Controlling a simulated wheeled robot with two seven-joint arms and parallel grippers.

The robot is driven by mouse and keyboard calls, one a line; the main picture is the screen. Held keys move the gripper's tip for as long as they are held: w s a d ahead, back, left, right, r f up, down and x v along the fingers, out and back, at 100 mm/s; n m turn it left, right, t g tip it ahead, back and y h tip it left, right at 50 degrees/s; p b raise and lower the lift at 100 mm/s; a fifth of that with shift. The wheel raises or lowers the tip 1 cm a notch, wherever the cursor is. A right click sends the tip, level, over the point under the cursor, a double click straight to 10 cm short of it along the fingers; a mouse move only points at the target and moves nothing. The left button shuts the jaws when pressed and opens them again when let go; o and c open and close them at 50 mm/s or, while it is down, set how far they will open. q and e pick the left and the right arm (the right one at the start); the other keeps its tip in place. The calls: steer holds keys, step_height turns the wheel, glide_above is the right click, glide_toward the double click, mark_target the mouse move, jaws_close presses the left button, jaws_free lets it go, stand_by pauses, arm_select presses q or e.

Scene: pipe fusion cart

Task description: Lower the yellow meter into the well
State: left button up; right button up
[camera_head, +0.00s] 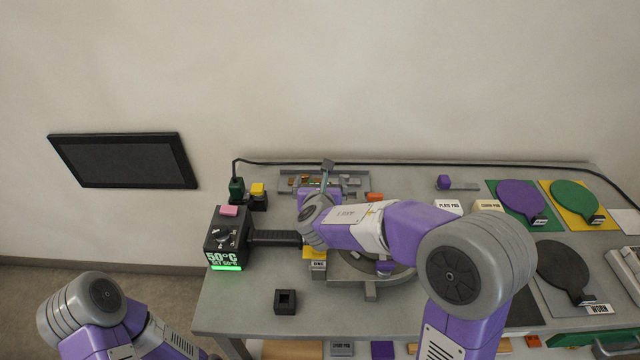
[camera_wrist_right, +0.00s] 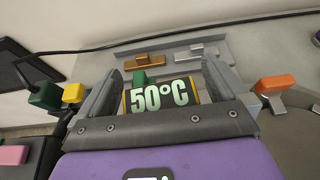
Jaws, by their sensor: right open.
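A yellow-edged meter with a black face reading 50°C (camera_wrist_right: 162,95) sits between the fingers of my right gripper (camera_wrist_right: 160,88) in the right wrist view. The fingers are open, one on each side of it; I cannot tell whether they touch it. In the head view my right gripper (camera_head: 318,186) is over the rear of the cart, mostly hidden by its own wrist. A dark block with a square hole (camera_head: 285,301) stands at the front left; no well is labelled, so I cannot tell if this is it. My left gripper is out of view.
The dark heater box (camera_head: 225,238) with a pink block on top stands at the left. Green (camera_head: 237,187) and yellow (camera_head: 258,189) blocks stand behind it. An orange block (camera_head: 374,197) is close right of my gripper. A rack (camera_wrist_right: 175,55) holds bars behind it.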

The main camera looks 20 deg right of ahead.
steer(key=p+v, duration=0.1)
steer(key=v, duration=0.6)
steer(key=shift+s+r, duration=0.1)
steer(key=shift+s+a, duration=0.1)
steer(key=shift+s, duration=0.05)
stand_by(0.3)
